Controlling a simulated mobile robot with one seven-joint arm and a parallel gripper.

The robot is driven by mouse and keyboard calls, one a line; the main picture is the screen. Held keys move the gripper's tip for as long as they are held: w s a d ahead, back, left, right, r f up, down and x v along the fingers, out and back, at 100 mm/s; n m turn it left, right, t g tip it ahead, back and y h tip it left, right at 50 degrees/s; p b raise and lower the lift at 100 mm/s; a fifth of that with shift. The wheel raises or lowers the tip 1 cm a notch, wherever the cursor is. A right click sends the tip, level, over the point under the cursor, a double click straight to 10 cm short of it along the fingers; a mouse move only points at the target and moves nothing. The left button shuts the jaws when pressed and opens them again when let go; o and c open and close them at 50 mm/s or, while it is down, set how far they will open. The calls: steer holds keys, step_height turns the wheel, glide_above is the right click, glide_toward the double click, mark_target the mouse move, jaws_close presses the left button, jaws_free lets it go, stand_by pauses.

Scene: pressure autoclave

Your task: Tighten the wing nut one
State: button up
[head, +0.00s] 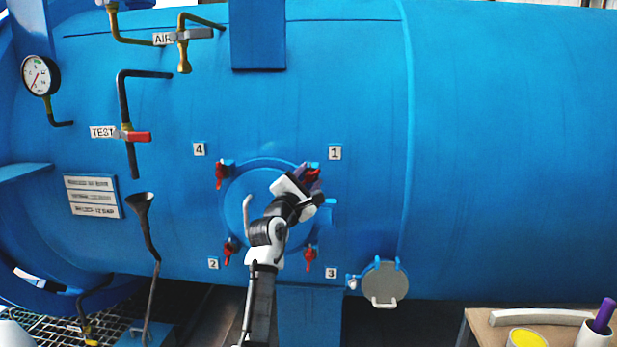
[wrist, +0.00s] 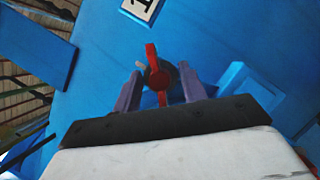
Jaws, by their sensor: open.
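Wing nut one (head: 312,174) is red and sits at the upper right of the round blue hatch (head: 237,211), just left of the label 1 (head: 335,153). In the wrist view the red wing nut (wrist: 152,66) stands upright between the two purple fingers. My gripper (head: 308,172) is at the nut in the head view, partly covering it. In the wrist view my gripper (wrist: 160,80) is open, with one finger on each side of the nut. Contact between fingers and nut cannot be told.
Red wing nuts sit by labels 4 (head: 219,176), 2 (head: 229,250) and 3 (head: 310,257). A curved handle (head: 247,215) is on the hatch. A small round cover (head: 384,285) hangs at lower right. A table (head: 480,325) with a yellow-topped container stands at the bottom right.

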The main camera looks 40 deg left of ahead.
steer(key=shift+c, duration=0.3)
jaws_close()
